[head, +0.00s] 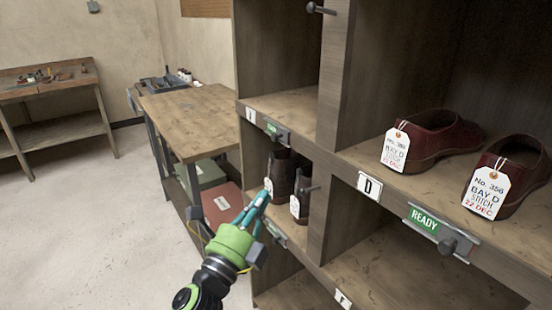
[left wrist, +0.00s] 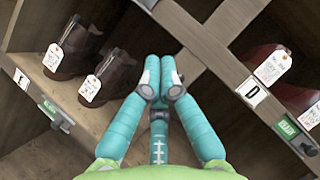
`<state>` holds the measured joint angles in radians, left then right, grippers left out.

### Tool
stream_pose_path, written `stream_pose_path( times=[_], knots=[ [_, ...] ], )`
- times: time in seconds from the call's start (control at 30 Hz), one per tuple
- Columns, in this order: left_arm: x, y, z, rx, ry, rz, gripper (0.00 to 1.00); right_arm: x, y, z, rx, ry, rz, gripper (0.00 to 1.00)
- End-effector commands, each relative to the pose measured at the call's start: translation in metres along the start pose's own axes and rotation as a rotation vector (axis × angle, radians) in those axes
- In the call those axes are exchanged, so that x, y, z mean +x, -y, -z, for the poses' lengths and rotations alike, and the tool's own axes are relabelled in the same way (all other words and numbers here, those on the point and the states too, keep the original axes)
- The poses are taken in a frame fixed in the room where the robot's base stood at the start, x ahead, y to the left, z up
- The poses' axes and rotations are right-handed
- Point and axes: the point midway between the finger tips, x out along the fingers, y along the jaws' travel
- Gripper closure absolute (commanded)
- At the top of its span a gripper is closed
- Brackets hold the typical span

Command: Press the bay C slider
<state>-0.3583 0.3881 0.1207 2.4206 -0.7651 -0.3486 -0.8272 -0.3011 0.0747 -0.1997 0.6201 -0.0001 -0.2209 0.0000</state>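The bay C slider (head: 277,133) is a small metal plate with a dark knob and a green patch, on the shelf edge under the empty left cubby. I take it as bay C from its level with the D tag; its own tag (head: 250,115) is too small to read. My left gripper (head: 266,193) is below and a little left of the slider, apart from it, in front of the cubby with dark brown shoes (head: 280,175). Its teal fingers are together and empty, also in the left wrist view (left wrist: 160,80). My right gripper is out of view.
The bay D slider (head: 435,232) reads READY, under dark red shoes (head: 440,140) with tags. Another slider (left wrist: 55,113) sits below the brown shoes. A post (head: 322,200) divides the cubbies. A wooden workbench (head: 190,115) stands left; the floor in front is clear.

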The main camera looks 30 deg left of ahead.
Motion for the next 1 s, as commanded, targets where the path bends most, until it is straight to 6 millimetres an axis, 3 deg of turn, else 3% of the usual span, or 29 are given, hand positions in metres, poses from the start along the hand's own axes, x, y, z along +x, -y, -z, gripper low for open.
stream_pose_path(
  times=[0.23,0.37,0.8,1.0],
  knots=[
    [0.002,0.0,0.0,-0.003,-0.001,-0.002,1.0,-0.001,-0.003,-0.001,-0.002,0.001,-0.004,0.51],
    [0.013,0.001,0.0,-0.004,-0.001,0.0,1.0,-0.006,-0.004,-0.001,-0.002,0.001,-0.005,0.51],
    [0.101,0.002,-0.001,-0.005,0.001,-0.001,1.0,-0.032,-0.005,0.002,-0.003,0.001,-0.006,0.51],
    [0.121,0.0,-0.02,-0.004,-0.001,-0.004,1.0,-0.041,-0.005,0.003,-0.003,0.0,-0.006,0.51]
  ],
)
